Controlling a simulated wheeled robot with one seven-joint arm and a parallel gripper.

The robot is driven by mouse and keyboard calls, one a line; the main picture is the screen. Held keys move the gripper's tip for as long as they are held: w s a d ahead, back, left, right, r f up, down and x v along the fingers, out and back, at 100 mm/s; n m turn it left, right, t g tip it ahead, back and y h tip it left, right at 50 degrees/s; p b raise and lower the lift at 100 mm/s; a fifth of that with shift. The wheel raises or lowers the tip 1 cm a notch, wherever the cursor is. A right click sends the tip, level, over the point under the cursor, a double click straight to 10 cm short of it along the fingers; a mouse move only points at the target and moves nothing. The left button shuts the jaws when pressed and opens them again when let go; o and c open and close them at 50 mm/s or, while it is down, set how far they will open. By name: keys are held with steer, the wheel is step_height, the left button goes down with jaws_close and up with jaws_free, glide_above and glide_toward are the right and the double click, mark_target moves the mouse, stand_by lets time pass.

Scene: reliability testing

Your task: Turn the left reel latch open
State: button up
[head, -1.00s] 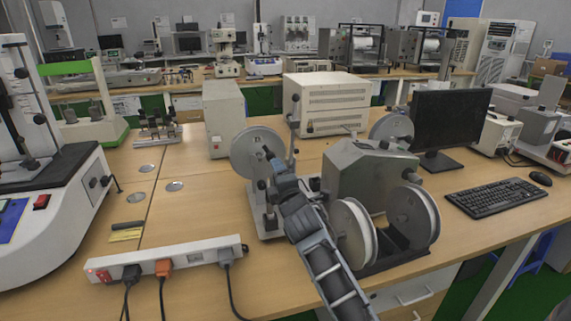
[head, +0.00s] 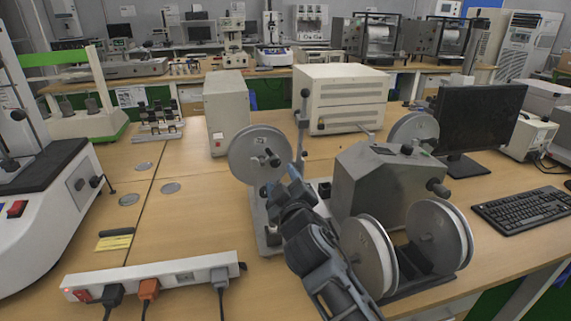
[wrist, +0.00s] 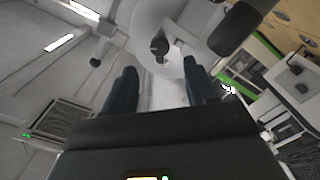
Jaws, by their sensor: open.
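The left reel (head: 250,160) is a grey disc standing upright on a stand beside the grey machine (head: 375,190). Its dark latch (head: 272,158) sticks out from the middle of the disc. My gripper (head: 282,182) is just below and to the right of the latch, apart from it in the picture. In the wrist view my gripper (wrist: 160,85) has its two dark fingers wide apart with nothing between them. The reel disc (wrist: 150,15) and the dark latch (wrist: 160,47) show beyond the fingertips, roughly centred. The latch's exact turn is hard to tell.
Two white reels (head: 368,255) stand at the machine's front, close to my arm. A thin upright post (head: 303,130) rises right behind the left reel. A power strip (head: 150,275) lies at front left. A monitor (head: 480,120) stands at right. The table's left middle is mostly clear.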

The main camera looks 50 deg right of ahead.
mark_target(276, 164)
steer(key=p+x, duration=0.1)
steer(key=x, duration=0.6)
steer(key=shift+w+p, duration=0.1)
steer(key=shift+p, duration=0.2)
steer(key=c, duration=1.1)
steer(key=shift+o, duration=0.2)
steer(key=shift+f+m+b, duration=0.1)
steer(key=shift+m+b, duration=0.2)
steer(key=shift+b, duration=0.25)
steer(key=shift+f+m+b, duration=0.15)
steer(key=shift+m+b, duration=0.75)
steer(key=shift+b, duration=0.25)
steer(key=m+b, duration=0.3)
steer(key=shift+r+m+b, duration=0.25)
steer(key=shift+m+b, duration=0.1)
steer(key=shift+m, duration=0.05)
